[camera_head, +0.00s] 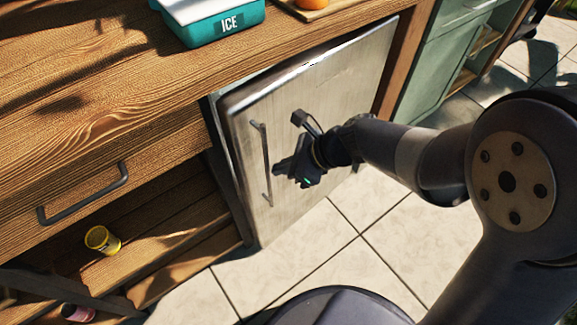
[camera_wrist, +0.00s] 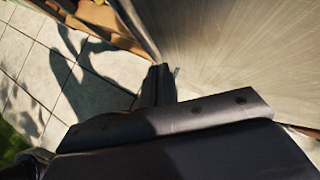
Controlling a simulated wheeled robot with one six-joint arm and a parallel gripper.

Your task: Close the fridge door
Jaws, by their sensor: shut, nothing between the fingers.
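The fridge door (camera_head: 320,110) is a brushed metal panel under the wooden counter. It stands slightly ajar, with a dark gap along its left edge beside the handle. Its vertical bar handle (camera_head: 264,165) is near that left edge. My gripper (camera_head: 281,169) is shut and empty, in front of the door just right of the handle. I cannot tell whether it touches the door. In the wrist view the door (camera_wrist: 235,60) fills the upper right, and my gripper's dark fingers (camera_wrist: 158,85) show near its edge.
A teal ICE cooler (camera_head: 215,22) and a board with an orange fruit (camera_head: 310,4) stand on the wooden counter (camera_head: 110,90). A drawer handle (camera_head: 83,194) sticks out at left. A yellow can (camera_head: 102,240) lies on the lower shelf. Tiled floor (camera_head: 340,245) is clear before the door.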

